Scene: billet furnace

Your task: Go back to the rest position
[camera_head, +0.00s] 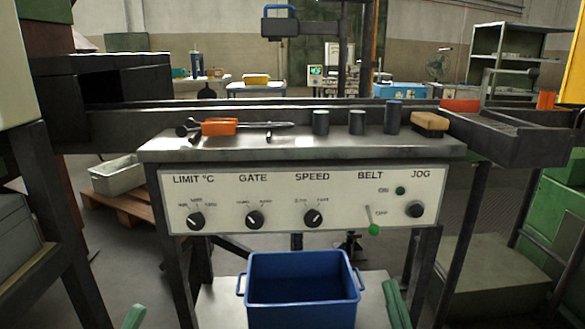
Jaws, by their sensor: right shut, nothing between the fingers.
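My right gripper (397,303) shows as a pair of green fingers at the bottom edge, right of the blue bin. The fingers lie together, shut and empty, below the control panel (300,199) and clear of its knobs. Only a green tip of my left gripper (133,317) shows at the bottom edge, left of the blue bin. Whether it is open or shut is hidden. Neither gripper appears to touch anything.
A blue bin (302,313) stands between the grippers on a pale surface. The panel has several black knobs and a green-tipped belt lever (374,229). The steel shelf (290,150) above holds tongs, an orange block (219,127), dark cylinders (357,122) and a brush (430,121).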

